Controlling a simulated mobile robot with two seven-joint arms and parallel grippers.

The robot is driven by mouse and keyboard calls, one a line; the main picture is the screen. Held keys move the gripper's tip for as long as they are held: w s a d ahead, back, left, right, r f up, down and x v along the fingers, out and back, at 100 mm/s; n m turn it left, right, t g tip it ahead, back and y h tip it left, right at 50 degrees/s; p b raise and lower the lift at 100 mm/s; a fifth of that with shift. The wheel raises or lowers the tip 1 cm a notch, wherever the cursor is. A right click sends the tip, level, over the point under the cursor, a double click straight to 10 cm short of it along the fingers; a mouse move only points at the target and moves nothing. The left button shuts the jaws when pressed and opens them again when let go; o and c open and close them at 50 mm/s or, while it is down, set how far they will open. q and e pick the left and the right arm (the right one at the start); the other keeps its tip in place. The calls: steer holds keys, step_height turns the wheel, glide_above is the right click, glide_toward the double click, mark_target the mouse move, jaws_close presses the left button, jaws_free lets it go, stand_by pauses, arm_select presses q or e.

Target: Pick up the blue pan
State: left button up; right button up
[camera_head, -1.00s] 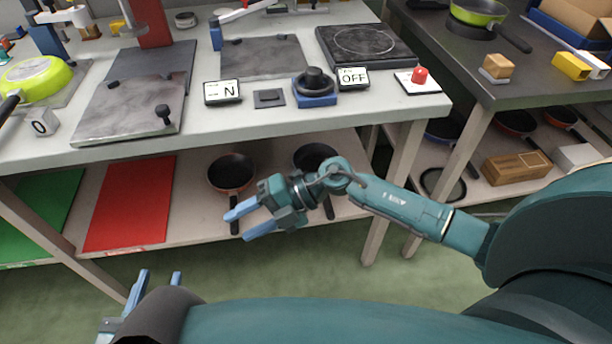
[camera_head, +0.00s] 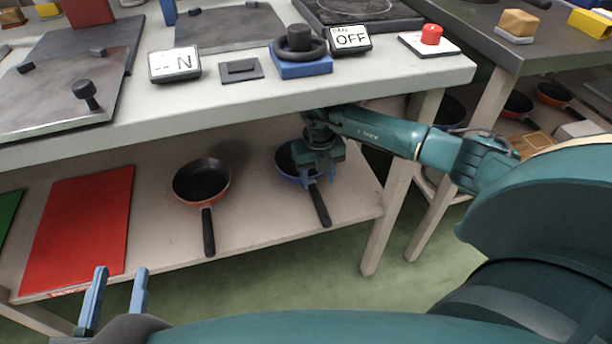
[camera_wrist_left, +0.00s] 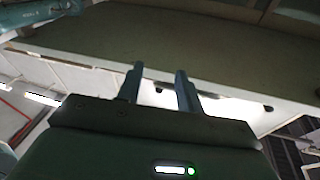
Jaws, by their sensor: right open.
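The blue pan (camera_head: 284,163) lies on the lower shelf in the head view, with its dark handle pointing toward the front edge. My right gripper (camera_head: 318,177) is open and points down over the pan where the bowl meets the handle. It hides part of the pan, and I cannot tell whether its fingers touch it. My left gripper (camera_head: 113,298) is open and empty at the lower left, well away from the pan. Its two fingers also show apart in the left wrist view (camera_wrist_left: 158,84).
An orange pan (camera_head: 202,181) lies left of the blue pan on the same shelf (camera_head: 270,235). A red board (camera_head: 80,230) lies farther left. The worktop (camera_head: 225,100) overhangs the shelf, and a table leg (camera_head: 388,215) stands to the right.

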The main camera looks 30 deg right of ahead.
mark_target(316, 195)
step_height(316, 195, down, 7)
steer(key=b, duration=0.2)
steer(key=shift+b, duration=0.35)
steer(key=shift+w+r, duration=0.1)
jaws_close()
